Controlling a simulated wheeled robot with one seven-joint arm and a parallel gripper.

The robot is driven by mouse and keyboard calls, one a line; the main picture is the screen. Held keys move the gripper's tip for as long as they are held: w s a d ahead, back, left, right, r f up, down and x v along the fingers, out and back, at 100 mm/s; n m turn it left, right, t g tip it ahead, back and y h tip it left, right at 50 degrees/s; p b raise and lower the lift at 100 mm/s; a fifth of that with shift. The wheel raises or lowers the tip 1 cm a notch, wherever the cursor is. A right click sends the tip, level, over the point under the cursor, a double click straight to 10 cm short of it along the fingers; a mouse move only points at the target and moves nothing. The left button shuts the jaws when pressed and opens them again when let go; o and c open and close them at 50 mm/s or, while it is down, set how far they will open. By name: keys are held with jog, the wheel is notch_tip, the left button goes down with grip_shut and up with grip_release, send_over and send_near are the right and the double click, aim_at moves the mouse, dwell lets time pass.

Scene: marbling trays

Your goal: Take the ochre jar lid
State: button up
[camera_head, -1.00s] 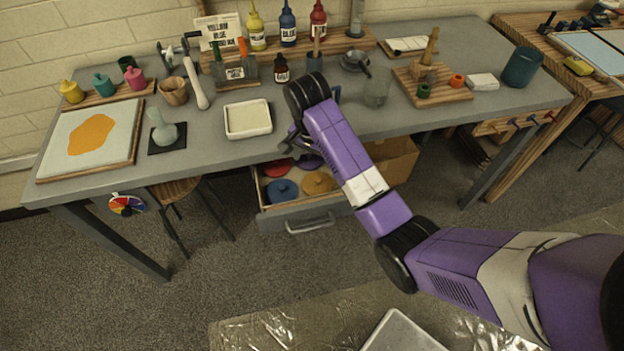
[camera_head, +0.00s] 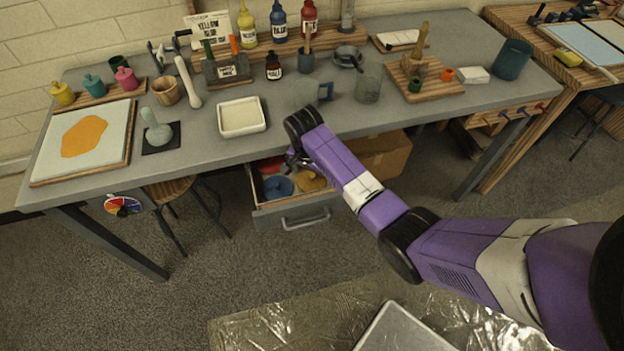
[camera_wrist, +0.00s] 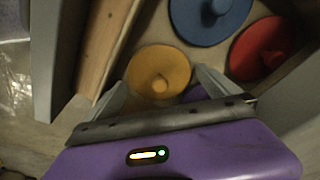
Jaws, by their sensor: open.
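The ochre jar lid (camera_wrist: 158,74) is a round yellow-brown disc with a central knob. It lies in the open drawer (camera_head: 291,211) under the table and shows partly in the head view (camera_head: 311,181), beside my arm. In the wrist view my gripper (camera_wrist: 160,88) is open, with one fingertip on either side of the ochre lid. I cannot tell whether the fingers touch it. In the head view my gripper (camera_head: 297,160) reaches down into the drawer, and its fingertips are hard to make out.
A blue lid (camera_wrist: 208,16) and a red lid (camera_wrist: 262,48) lie close to the ochre one. The drawer's wooden wall (camera_wrist: 108,40) runs along the left. The table edge (camera_head: 240,152) is just above the drawer. A cardboard box (camera_head: 385,158) stands right of the drawer.

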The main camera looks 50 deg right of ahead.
jog(key=c, duration=1.2)
jog(key=shift+o, duration=0.2)
